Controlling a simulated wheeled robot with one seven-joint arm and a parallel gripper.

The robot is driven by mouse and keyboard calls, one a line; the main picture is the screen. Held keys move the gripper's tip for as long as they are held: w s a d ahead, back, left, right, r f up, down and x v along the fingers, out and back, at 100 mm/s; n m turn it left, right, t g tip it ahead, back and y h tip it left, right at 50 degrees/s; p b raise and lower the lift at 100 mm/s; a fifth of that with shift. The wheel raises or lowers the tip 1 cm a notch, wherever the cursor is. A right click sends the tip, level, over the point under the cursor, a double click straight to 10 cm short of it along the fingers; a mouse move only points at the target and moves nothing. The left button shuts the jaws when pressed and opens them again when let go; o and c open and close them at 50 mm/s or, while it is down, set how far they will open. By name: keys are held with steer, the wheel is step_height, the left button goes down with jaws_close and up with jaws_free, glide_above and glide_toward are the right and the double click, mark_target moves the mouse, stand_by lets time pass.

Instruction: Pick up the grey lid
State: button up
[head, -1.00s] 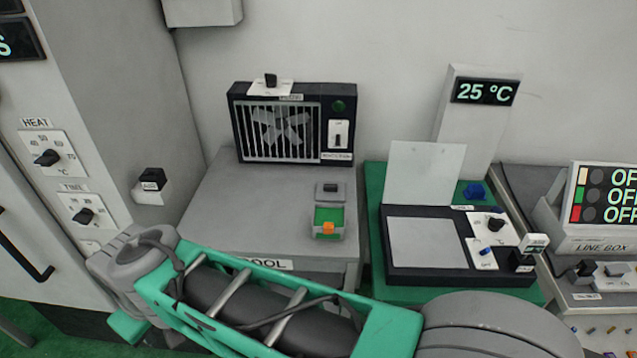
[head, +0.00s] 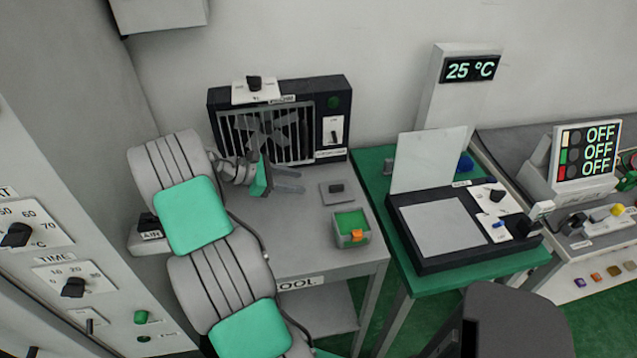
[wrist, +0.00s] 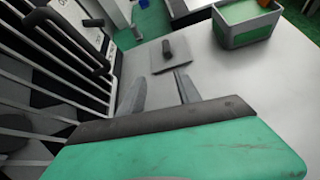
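The grey lid (head: 328,199) is a flat square plate with a dark knob on top. It lies on the grey table, just behind a small grey box (head: 352,241) with a green inside. My gripper (head: 300,181) is over the table, to the left of the lid and in front of the fan grille. In the wrist view, the lid (wrist: 160,66) lies beyond the fingertips, and the knob stands up from its middle. My gripper (wrist: 162,78) is open there, with its two fingers apart and nothing between them. The box (wrist: 246,38) shows farther off to the right.
A dark fan unit (head: 338,88) with a white grille stands at the back of the table (head: 300,228). An orange piece (head: 357,236) is at the box's front.

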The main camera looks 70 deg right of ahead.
mark_target(333, 187)
steer(key=shift+s+d+f+n+g, duration=0.15)
steer(key=shift+s+d+g, duration=0.15)
steer(key=shift+s, duration=0.3)
steer(key=shift+s+d+f+n+g, duration=0.1)
steer(key=shift+s+d+n+g, duration=0.1)
steer(key=shift+s+g, duration=0.3)
steer(key=shift+s+f+y, duration=0.1)
steer(key=shift+s+y, duration=0.2)
steer(key=shift+s, duration=0.1)
steer(key=b+x, duration=0.2)
steer(key=b, duration=0.1)
steer(key=shift+a+f, duration=0.1)
steer(key=shift+f, duration=0.05)
steer(key=shift+s+d+b, duration=0.3)
steer(key=shift+s+b, duration=0.2)
steer(key=shift+s, duration=0.15)
steer(key=x, duration=0.4)
steer(key=shift+s+d+r+p, duration=0.15)
steer(key=shift+s+r+p, duration=0.05)
steer(key=shift+s+p, duration=0.2)
jaws_close()
